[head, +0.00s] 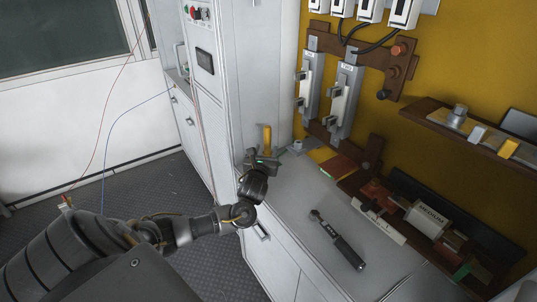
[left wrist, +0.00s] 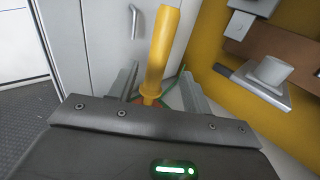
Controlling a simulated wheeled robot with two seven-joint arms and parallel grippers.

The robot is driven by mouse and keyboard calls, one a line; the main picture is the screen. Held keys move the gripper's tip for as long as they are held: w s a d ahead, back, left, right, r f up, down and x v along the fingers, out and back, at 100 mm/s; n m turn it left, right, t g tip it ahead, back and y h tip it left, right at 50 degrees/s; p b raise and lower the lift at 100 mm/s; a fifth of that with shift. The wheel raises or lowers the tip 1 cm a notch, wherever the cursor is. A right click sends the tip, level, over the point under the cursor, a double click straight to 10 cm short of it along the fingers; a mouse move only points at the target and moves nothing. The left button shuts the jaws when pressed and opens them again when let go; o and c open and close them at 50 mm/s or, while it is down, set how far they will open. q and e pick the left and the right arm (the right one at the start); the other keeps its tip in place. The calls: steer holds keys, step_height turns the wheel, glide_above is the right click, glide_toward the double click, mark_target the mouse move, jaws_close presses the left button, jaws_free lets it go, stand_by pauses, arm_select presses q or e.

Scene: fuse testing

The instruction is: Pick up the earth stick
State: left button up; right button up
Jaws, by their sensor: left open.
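The earth stick, seen as an upright yellow handle (head: 267,137), stands by the white cabinet at the far left end of the worktop. My left gripper (head: 263,159) is at its lower part. In the left wrist view the yellow handle (left wrist: 161,45) rises, slightly tilted, between the two grey fingers of my left gripper (left wrist: 158,88). The fingers are open, one on each side of it. The lower end of the stick is hidden behind the gripper body, and I cannot tell whether a finger touches it. My right gripper is not in view.
A black-handled tool (head: 338,240) lies on the grey worktop (head: 300,205). A box marked MEDIUM (head: 427,217) and small parts sit to the right. A white cabinet (head: 262,70) stands close behind the gripper. Fuse holders (head: 345,100) hang on the yellow wall.

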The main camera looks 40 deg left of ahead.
mark_target(267, 144)
arm_select(q)
steer(key=shift+w+a+r, duration=0.1)
steer(key=shift+w, duration=0.05)
steer(key=shift+w+a, duration=0.1)
steer(key=p+x, duration=0.1)
steer(key=x, duration=0.3)
steer(key=shift+w+a, duration=0.15)
steer(key=shift+a, duration=0.1)
steer(key=shift+w, duration=0.2)
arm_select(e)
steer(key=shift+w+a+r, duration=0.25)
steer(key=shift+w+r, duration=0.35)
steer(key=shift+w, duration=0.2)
arm_select(q)
steer(key=shift+c, duration=0.3)
steer(key=shift+a, duration=0.1)
steer(key=c, duration=1)
jaws_close()
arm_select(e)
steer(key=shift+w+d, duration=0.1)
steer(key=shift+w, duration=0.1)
